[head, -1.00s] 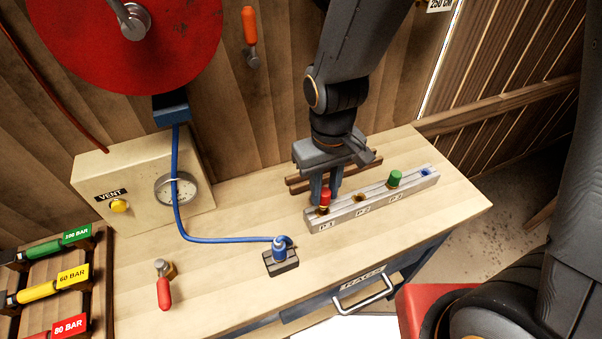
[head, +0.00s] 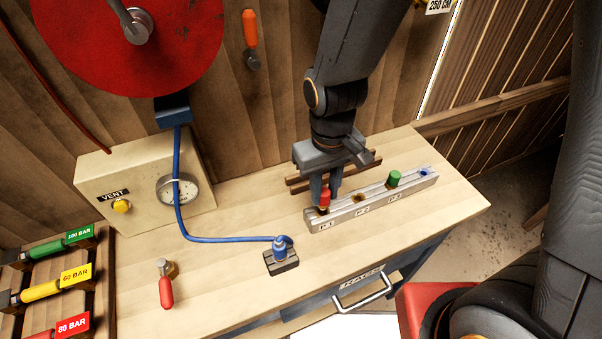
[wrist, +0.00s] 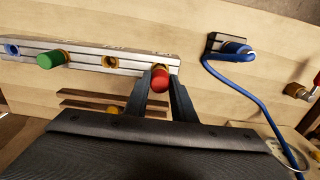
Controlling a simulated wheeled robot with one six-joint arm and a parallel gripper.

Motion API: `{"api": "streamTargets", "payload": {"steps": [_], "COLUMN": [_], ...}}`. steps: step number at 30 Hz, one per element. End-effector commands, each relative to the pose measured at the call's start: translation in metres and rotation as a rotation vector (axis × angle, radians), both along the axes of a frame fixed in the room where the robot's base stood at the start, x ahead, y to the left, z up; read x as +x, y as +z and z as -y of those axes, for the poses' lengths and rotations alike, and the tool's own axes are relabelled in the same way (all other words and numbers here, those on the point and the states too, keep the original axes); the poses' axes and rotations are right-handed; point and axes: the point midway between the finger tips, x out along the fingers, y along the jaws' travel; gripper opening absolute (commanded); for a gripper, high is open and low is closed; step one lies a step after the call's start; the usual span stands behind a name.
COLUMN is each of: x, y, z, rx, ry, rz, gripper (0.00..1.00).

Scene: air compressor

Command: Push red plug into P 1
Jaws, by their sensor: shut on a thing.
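The red plug (head: 325,197) stands at the P 1 position at the left end of the metal manifold block (head: 385,204). My gripper (head: 324,190) comes down from above and behind the block. In the wrist view my gripper (wrist: 160,85) has its two dark fingers on either side of the red plug (wrist: 160,80), shut on it. The plug's lower end is at the P 1 socket; how deep it sits cannot be told.
A green plug (head: 394,178) stands at P 3, and P 2 (head: 359,198) is an empty brass hole. A blue hose fitting (head: 280,250) stands in a dark holder. A red-handled tool (head: 165,286) lies at the left.

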Motion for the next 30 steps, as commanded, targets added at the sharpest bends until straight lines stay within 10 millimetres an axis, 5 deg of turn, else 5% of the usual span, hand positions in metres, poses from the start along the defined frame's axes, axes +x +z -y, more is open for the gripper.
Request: {"api": "streamTargets", "payload": {"steps": [30], "x": [0.000], "y": [-0.017], "z": [0.000], "rx": [0.000], "ry": [0.000], "rz": [0.001], "gripper": [0.00]}}
